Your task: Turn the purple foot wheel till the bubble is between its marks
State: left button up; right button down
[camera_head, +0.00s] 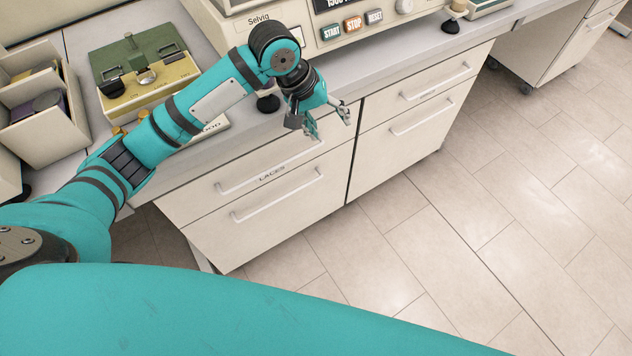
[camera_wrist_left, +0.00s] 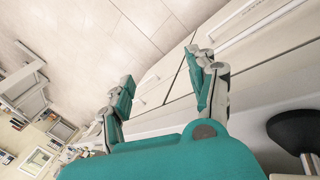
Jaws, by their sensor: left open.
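No purple foot wheel and no bubble with marks can be made out in either view. The cream machine (camera_head: 318,32) stands on the bench on black feet, one of them a black foot (camera_head: 267,103) at its front left; a black round foot also shows large in the left wrist view (camera_wrist_left: 295,131). My left gripper (camera_head: 329,122) is open and empty, in front of the bench edge over the drawer fronts, to the right of the black foot. In the left wrist view its two fingers (camera_wrist_left: 160,78) are spread with nothing between. My right gripper is out of view.
A green and yellow device (camera_head: 150,75) and an open cream box with compartments (camera_head: 45,125) stand on the bench at left. Drawers (camera_head: 268,180) with bar handles, one labelled LACES, sit under the bench top. The tiled floor (camera_head: 470,220) at right is clear.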

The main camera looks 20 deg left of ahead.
pick_arm(q)
jog(key=s+f+m, duration=0.1)
jog(key=f, duration=0.8)
jog(key=s+a+f+t, duration=0.1)
jog(key=s+f, duration=0.1)
jog(key=f, duration=0.8)
jog(key=shift+s+m, duration=0.25)
jog(key=shift+m, duration=0.15)
